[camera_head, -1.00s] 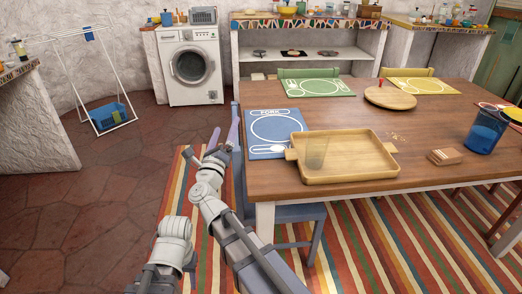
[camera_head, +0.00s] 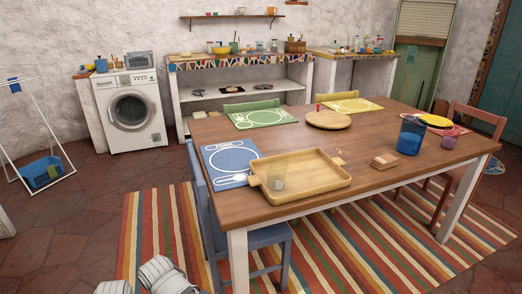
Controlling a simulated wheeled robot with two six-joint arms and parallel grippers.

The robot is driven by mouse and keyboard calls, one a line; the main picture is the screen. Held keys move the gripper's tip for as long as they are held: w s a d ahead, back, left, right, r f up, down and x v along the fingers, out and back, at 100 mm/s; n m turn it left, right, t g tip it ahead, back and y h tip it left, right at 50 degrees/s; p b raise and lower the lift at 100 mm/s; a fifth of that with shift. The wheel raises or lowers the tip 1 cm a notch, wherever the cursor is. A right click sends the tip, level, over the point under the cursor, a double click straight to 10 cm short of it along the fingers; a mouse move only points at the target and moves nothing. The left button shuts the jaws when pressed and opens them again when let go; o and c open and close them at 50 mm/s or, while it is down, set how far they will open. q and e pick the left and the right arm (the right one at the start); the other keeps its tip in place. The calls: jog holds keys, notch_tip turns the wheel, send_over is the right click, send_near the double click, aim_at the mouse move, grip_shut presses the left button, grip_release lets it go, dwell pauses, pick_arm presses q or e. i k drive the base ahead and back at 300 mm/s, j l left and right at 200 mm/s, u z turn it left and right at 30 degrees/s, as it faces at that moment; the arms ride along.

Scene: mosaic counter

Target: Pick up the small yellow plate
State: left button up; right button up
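A small yellow plate (camera_head: 437,120) lies on a red placemat (camera_head: 447,130) at the right end of the wooden table (camera_head: 370,183). It is flat, and nothing covers it. Part of my arm shows at the bottom left edge of the view, well away from the table. Neither gripper is in view.
On the table are a wooden tray (camera_head: 318,183) with a clear cup (camera_head: 277,177), a round wooden board (camera_head: 328,119), a blue tumbler (camera_head: 411,135), a small dark cup (camera_head: 449,142) and wooden coasters (camera_head: 384,162). A red chair (camera_head: 469,150) stands at the right end and a blue chair (camera_head: 262,240) at the near left.

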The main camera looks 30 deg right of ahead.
aim_at(436, 121)
jog(key=z, duration=2.3)
jog(key=i+l, duration=0.15)
jog(key=i, duration=0.35)
